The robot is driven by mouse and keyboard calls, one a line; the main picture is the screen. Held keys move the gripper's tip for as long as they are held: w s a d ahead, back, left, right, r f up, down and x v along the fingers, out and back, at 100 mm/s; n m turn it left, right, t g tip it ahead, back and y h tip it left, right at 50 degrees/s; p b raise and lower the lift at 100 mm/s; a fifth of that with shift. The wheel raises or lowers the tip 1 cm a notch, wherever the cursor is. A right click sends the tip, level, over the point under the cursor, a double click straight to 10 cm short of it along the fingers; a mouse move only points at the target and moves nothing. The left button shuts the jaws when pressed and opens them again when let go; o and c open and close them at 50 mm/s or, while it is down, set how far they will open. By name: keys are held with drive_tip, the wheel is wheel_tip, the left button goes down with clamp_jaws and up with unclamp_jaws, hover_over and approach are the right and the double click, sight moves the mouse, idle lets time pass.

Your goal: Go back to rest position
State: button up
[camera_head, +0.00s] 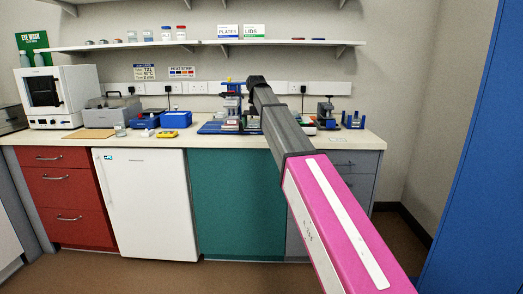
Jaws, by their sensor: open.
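My arm, pink and white near me and dark grey farther out, reaches from the lower right up over the bench (350,142). Its far end is in front of the bench equipment near the middle of the picture. My gripper's fingers cannot be made out there; they are hidden behind the arm or lost among the equipment.
A white oven-like unit (72,97), a grey box (112,109) and blue boxes (176,119) stand left on the bench. Small devices (326,115) stand right. Shelves (140,45) run above. A blue panel (470,180) rises at far right. Open floor (130,272) lies before the cabinets.

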drive_tip(key=s+d+f+m, duration=0.4)
drive_tip(key=f+m, duration=0.1)
drive_tip(key=f, duration=0.4)
drive_tip(key=s+d+f+m, duration=0.4)
drive_tip(key=s+f+m, duration=0.1)
drive_tip(key=f, duration=0.5)
drive_tip(key=s+d+f+m, duration=0.4)
drive_tip(key=f+m, duration=0.2)
drive_tip(key=f, duration=0.3)
drive_tip(key=s+d+f+m, duration=0.4)
drive_tip(key=s+f+m, duration=0.4)
drive_tip(key=s, duration=0.2)
drive_tip(key=s+d+f+m, duration=0.5)
drive_tip(key=s+f+m, duration=0.3)
drive_tip(key=s+f, duration=0.1)
drive_tip(key=shift+s+d+m, duration=0.2)
drive_tip(key=shift+s+m, duration=0.2)
drive_tip(key=shift+s, duration=0.2)
